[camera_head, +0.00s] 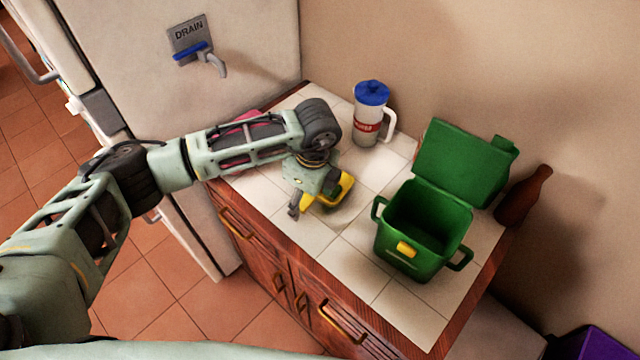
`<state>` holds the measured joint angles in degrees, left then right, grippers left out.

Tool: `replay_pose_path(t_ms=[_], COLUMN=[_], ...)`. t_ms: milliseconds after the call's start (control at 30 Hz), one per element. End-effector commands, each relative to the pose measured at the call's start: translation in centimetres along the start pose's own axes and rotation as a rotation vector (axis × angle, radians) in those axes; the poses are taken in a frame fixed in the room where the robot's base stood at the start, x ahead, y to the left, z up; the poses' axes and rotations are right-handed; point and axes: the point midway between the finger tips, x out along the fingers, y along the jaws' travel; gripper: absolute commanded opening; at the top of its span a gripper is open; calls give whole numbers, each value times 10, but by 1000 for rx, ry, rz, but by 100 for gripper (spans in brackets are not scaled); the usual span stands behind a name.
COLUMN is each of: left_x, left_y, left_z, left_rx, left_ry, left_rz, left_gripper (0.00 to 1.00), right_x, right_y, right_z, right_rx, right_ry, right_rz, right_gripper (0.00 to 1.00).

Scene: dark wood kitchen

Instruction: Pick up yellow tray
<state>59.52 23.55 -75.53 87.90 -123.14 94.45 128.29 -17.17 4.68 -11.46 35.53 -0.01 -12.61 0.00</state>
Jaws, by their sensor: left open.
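The yellow tray (345,188) lies on the white tiled counter, near its middle. Only parts of its yellow edge show, because my left gripper and wrist cover most of it. My left gripper (314,197) is open and points down right over the tray, with one dark finger at its near left side. I cannot tell whether the fingers touch the tray. My right gripper is not in view.
A green bin (408,228) with its lid open stands to the right. A white jug (368,118) with a blue lid stands behind. A brown bottle (524,196) is by the wall. The counter's front is clear.

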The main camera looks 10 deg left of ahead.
Motion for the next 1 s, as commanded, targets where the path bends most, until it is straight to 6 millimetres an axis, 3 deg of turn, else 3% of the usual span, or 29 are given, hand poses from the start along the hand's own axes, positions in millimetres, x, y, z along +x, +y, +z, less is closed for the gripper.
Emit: replay_pose_path(t_ms=[200,867,1000], left_x=[1,1,1], left_y=[0,0,0], left_z=[0,0,0], left_rx=[1,1,1], left_ry=[0,0,0], left_rz=[-1,0,-1], left_gripper=[69,11,11], right_x=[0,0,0], right_y=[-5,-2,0], right_z=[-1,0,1], right_rx=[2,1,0], right_ry=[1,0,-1], right_rz=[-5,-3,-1], right_gripper=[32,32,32])
